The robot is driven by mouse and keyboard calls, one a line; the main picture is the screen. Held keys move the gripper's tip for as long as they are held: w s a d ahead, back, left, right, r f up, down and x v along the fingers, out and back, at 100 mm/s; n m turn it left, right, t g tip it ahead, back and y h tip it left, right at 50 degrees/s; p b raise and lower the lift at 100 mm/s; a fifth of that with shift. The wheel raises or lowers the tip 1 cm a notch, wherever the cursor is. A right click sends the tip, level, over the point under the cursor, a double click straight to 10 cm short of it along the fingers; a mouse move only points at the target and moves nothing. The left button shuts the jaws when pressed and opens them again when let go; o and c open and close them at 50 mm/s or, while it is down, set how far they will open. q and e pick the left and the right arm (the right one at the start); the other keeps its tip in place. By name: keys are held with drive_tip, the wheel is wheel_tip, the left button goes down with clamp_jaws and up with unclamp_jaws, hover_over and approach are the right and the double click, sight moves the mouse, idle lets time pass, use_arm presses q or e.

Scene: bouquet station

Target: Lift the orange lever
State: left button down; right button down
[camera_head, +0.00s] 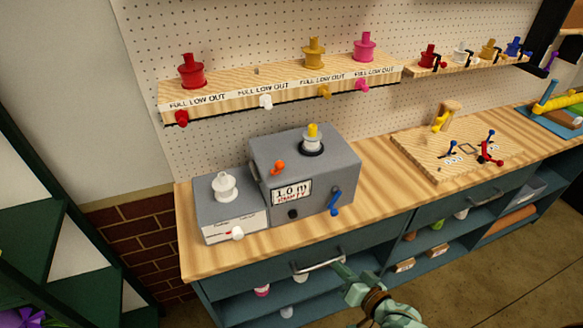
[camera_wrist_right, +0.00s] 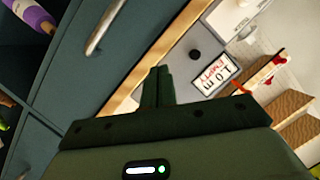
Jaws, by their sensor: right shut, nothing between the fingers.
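The orange lever (camera_head: 278,167) sticks out from the upper left of the grey machine's (camera_head: 345,180) front, above the 1.0 m EMPTY label (camera_head: 291,192). My right gripper (camera_head: 340,266) is shut and empty. It is low in front of the bench, near the drawer handle, well apart from the lever. In the right wrist view its closed fingers (camera_wrist_right: 158,75) point towards the bench edge and the machine, with the label (camera_wrist_right: 215,75) beyond them. My left gripper is not in view.
A blue lever (camera_head: 335,201) and a black knob (camera_head: 293,214) are also on the machine. A white-knobbed grey box (camera_head: 206,218) stands at its left. A drawer handle (camera_head: 318,265) juts out below. The wooden board (camera_head: 420,150) with small levers is at the right.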

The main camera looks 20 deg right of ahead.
drive_tip(key=w+a+r+m+t+y, duration=0.1)
drive_tip(key=r+m+t, duration=0.5)
drive_tip(key=r, duration=1.2)
drive_tip(key=w+a+m, duration=0.1)
drive_tip(key=w+m, duration=0.1)
drive_tip(key=m, duration=0.2)
drive_tip(key=shift+w+a+r, duration=0.15)
drive_tip(key=shift+r, duration=0.05)
drive_tip(key=shift+w, duration=0.1)
drive_tip(key=p, duration=0.1)
approach(278, 167)
drive_tip(key=w+d, duration=0.4)
drive_tip(key=w, duration=0.1)
drive_tip(key=w+a, duration=0.1)
drive_tip(key=a+r, duration=0.1)
drive_tip(key=a, duration=0.1)
drive_tip(key=shift+w, duration=0.35)
drive_tip(key=shift+r, duration=0.1)
